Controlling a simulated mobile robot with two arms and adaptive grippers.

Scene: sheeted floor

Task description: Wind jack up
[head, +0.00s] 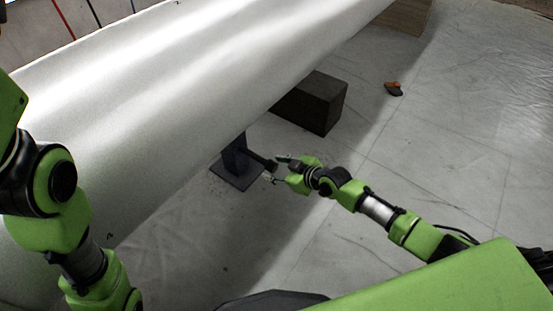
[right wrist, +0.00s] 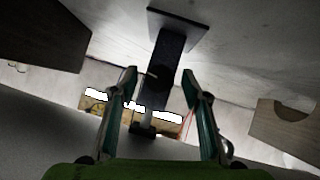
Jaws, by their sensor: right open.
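The jack (head: 236,160) is a dark post on a square base plate, standing on the floor under a large pale cylinder (head: 170,85). A short dark part, seemingly its crank, sticks out from the post toward my right gripper (head: 272,169). That gripper is open, with its fingertips close around or beside the end of this part; I cannot tell if they touch. In the right wrist view the jack post (right wrist: 170,65) shows between the two spread fingers (right wrist: 160,76), its base plate at the top. My left arm is at the left; its gripper is out of the picture.
A dark block (head: 318,105) sits under the cylinder behind the jack, and a brown block (head: 405,16) stands farther back. A small orange and dark object (head: 393,88) lies on the floor. The sheeted floor at the right is mostly clear.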

